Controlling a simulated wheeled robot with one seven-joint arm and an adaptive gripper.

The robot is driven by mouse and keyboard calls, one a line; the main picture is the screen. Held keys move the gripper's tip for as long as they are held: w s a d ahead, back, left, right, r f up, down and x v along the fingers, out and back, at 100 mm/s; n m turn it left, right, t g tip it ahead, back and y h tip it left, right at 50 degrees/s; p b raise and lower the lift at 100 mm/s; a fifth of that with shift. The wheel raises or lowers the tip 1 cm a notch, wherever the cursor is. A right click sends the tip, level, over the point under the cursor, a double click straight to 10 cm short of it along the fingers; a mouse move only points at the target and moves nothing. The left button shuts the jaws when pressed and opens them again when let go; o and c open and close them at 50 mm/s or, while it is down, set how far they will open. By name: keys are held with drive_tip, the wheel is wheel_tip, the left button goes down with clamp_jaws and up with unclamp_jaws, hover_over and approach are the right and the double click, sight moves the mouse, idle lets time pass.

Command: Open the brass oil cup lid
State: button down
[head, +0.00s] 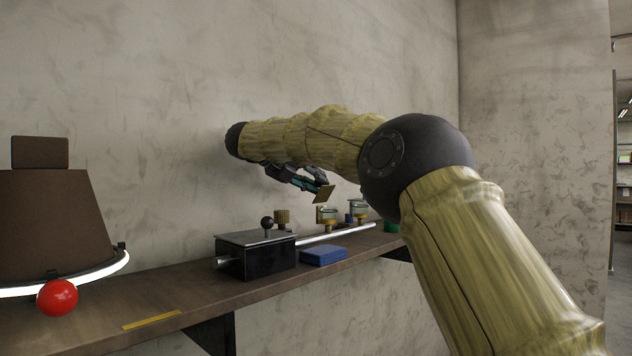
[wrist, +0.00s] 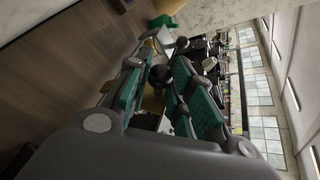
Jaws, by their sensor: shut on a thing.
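My gripper (head: 318,183) is above the far part of the shelf, shut on a tilted, square brass plate (head: 324,195). The plate looks like a lid, but I cannot tell whether it is hinged to a cup. A brass fitting (head: 327,217), likely an oil cup, stands just below the plate, with a visible gap. A second, similar brass fitting (head: 358,210) stands to its right. In the wrist view, my gripper's teal-padded fingers (wrist: 160,100) are close around something brass-coloured (wrist: 152,103), mostly hidden by them.
A black box (head: 256,261) with a ball knob and a metal rod (head: 335,234) lie along the shelf (head: 200,300). A blue block (head: 323,256) is in front of the rod. A brown tapered housing (head: 50,225) with a red ball (head: 57,298) stands at left.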

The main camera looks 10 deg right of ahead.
drive_tip(key=shift+r, duration=0.15)
drive_tip(key=c, duration=1.2)
unclamp_jaws()
drive_tip(key=v, duration=0.7)
drive_tip(key=shift+a, duration=0.2)
